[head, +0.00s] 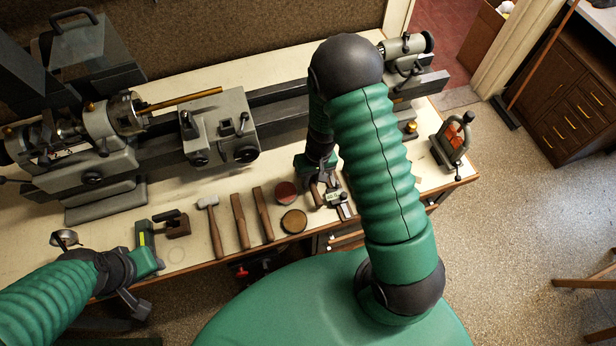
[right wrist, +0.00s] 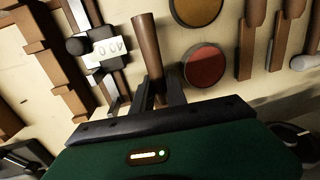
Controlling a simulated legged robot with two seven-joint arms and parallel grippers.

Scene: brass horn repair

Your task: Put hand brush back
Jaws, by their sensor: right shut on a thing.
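My right gripper (head: 319,180) reaches down to the bench, beside a digital caliper. In the right wrist view its dark fingers (right wrist: 160,94) are shut on a brown wooden handle (right wrist: 147,45), which I take to be the hand brush. The handle also shows in the head view (head: 317,196), pointing toward the bench's front edge. The brush's other end is hidden behind the fingers and hand, and I cannot tell whether it touches the bench. My left gripper (head: 148,257) is over the front left of the bench; its finger opening is not clear.
The caliper (head: 337,199), red tin (head: 286,192), amber tin (head: 293,221), two wooden-handled tools (head: 241,222) and a hammer (head: 213,225) lie close by. A lathe (head: 226,127) fills the back. A red-jawed vise (head: 452,140) stands at the right end.

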